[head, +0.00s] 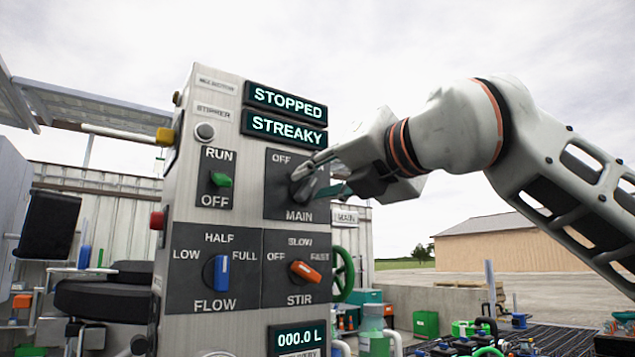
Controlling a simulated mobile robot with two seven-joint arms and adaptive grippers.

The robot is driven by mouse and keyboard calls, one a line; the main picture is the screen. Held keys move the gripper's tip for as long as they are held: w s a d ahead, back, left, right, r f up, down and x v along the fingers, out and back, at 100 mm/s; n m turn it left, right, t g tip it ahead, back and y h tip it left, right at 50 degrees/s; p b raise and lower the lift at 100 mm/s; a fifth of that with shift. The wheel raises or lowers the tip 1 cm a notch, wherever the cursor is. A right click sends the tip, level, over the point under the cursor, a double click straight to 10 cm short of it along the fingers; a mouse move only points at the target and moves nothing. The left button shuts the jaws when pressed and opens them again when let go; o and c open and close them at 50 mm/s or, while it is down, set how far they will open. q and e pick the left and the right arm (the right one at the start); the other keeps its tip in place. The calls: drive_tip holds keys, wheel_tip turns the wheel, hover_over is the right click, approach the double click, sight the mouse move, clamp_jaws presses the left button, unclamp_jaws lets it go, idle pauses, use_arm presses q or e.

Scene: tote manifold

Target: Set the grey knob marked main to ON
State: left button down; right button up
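The control panel (232,125) stands upright in the middle of the head view. The grey knob marked MAIN (304,188) is on its upper right dark plate, with OFF at the plate's upper left. My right gripper (312,181) reaches in from the right and its fingers are at this knob, one above and one lower right. They cover part of the knob and the plate's right side, so I see no ON label. I cannot tell whether the fingers press on the knob or how exactly it points. My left gripper is not in view.
Below are a blue FLOW knob (221,272) and an orange STIR knob (306,271); a green RUN/OFF switch (220,179) is left of MAIN. Displays (285,103) read STOPPED and STREAKY. A green handwheel (343,274) stands right of the panel.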

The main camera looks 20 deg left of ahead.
drive_tip(key=v, duration=1.2)
idle(0.4)
